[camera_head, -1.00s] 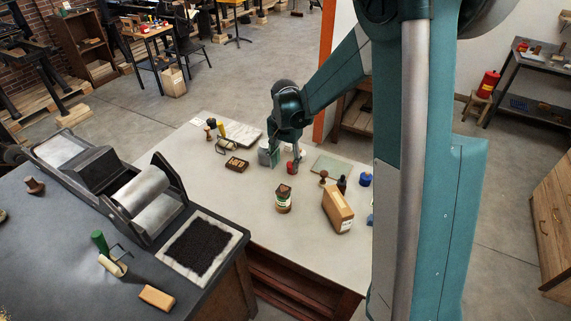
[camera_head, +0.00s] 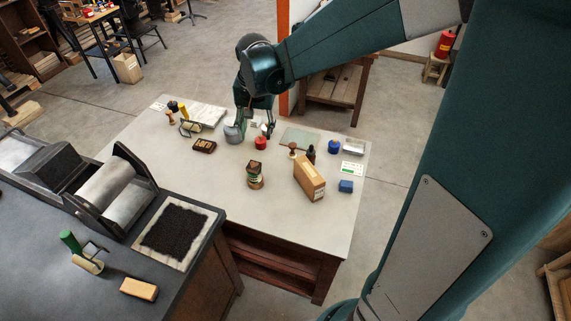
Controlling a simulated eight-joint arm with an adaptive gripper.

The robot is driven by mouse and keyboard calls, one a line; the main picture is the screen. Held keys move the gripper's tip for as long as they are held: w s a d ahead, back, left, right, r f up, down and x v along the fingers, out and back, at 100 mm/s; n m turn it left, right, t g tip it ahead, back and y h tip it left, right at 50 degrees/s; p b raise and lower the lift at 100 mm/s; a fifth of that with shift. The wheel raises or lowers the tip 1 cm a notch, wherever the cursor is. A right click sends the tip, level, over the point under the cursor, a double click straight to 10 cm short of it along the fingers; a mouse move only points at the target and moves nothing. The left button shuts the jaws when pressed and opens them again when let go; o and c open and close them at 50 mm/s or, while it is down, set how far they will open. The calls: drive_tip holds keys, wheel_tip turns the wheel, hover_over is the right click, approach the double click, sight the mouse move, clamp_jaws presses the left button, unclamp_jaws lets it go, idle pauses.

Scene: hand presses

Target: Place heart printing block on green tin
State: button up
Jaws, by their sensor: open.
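My gripper (camera_head: 252,130) points down over the back of the pale table, its fingers apart. A grey rounded shape shows at its left finger; I cannot tell whether it is part of the finger or a thing behind it. A small red tin (camera_head: 261,143) stands just in front of the fingers. A round tin with a dark green and brown side (camera_head: 255,176) stands nearer, at mid-table, clear of the gripper. A small knob-handled wooden piece (camera_head: 293,151) stands to the right. No heart shape can be made out, so I cannot tell which piece is the heart printing block.
A tan box (camera_head: 309,180) stands right of mid-table, with a dark bottle (camera_head: 311,155) behind it. A blue tin (camera_head: 334,146) and blue block (camera_head: 346,186) are farther right. A brown tray (camera_head: 204,146) lies left. The table's (camera_head: 300,235) front is bare.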

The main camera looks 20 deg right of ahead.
drive_tip(key=s+r+n+t, duration=0.2)
drive_tip(key=s+r+n, duration=0.1)
drive_tip(key=s, duration=0.9)
drive_tip(key=s+a+r+n+t, duration=0.1)
drive_tip(key=s+r+n+t, duration=0.2)
drive_tip(key=s, duration=0.9)
wheel_tip(320, 180, up, 2)
drive_tip(key=shift+s+r+n, duration=0.25)
drive_tip(key=shift+s+n, duration=0.05)
drive_tip(key=shift+s, duration=0.1)
